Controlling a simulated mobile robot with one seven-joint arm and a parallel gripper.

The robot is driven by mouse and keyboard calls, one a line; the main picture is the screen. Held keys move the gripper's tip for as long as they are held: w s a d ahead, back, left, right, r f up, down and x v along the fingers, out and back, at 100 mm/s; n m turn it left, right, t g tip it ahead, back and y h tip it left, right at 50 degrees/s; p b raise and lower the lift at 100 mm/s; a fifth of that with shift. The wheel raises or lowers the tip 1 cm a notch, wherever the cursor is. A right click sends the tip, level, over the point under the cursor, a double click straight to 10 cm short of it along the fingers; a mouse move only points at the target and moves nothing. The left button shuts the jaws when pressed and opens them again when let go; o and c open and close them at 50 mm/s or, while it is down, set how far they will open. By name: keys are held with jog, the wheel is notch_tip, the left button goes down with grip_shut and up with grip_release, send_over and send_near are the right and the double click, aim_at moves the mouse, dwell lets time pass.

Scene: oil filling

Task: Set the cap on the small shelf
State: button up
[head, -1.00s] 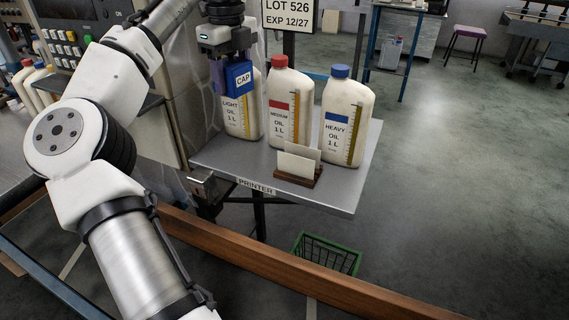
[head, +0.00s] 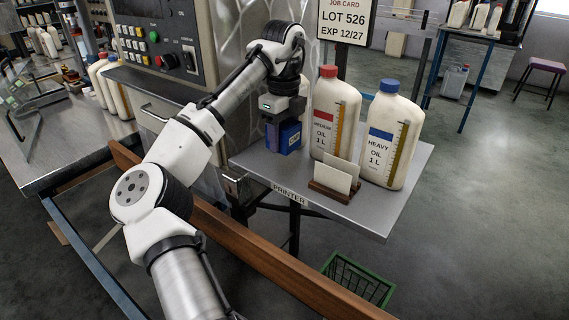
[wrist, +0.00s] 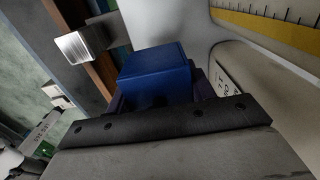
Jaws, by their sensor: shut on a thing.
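The cap is a blue block (head: 290,137) low over the left end of the grey shelf marked PRINTER (head: 385,222) in the head view. My gripper (head: 285,128) points down and is shut on it. In the wrist view the blue block (wrist: 155,75) sits between the dark purple fingers. I cannot tell whether its underside touches the shelf. The cap's label faces out of clear view.
A red-capped MEDIUM oil bottle (head: 334,115) and a blue-capped HEAVY one (head: 391,140) stand on the shelf; a third is mostly hidden behind my gripper. A card holder (head: 331,192) stands in front. A green basket (head: 357,282) is on the floor below.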

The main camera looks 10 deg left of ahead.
aim_at(284, 172)
jog(key=shift+f, duration=3.55)
jog(key=shift+f, duration=0.1)
jog(key=o, duration=1)
jog(key=shift+c, duration=0.2)
notch_tip(284, 172, up, 12)
jog(key=shift+r+p, duration=0.1)
jog(key=shift+p, duration=0.35)
